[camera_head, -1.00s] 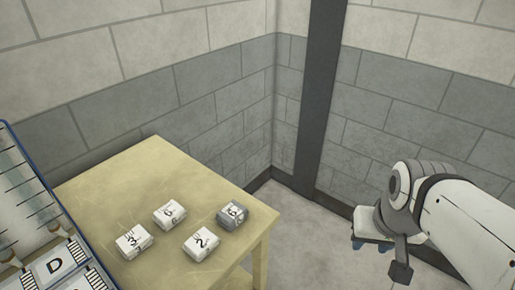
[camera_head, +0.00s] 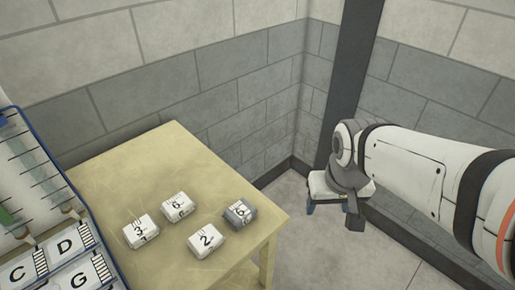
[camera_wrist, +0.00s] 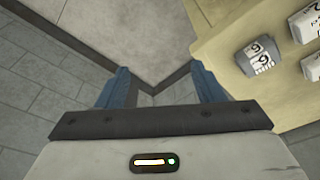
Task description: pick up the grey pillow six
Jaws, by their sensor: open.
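The grey pillow six (camera_head: 240,213) lies near the right corner of the wooden table, its white band marked 6. It also shows in the wrist view (camera_wrist: 258,55), at the upper right beyond the right finger. My gripper (camera_head: 327,207) is to the right of the table, over the floor, apart from the pillow.
A blue-edged rack with lettered cards (camera_head: 75,245) stands at the left. Brick walls (camera_head: 190,90) close off the back.

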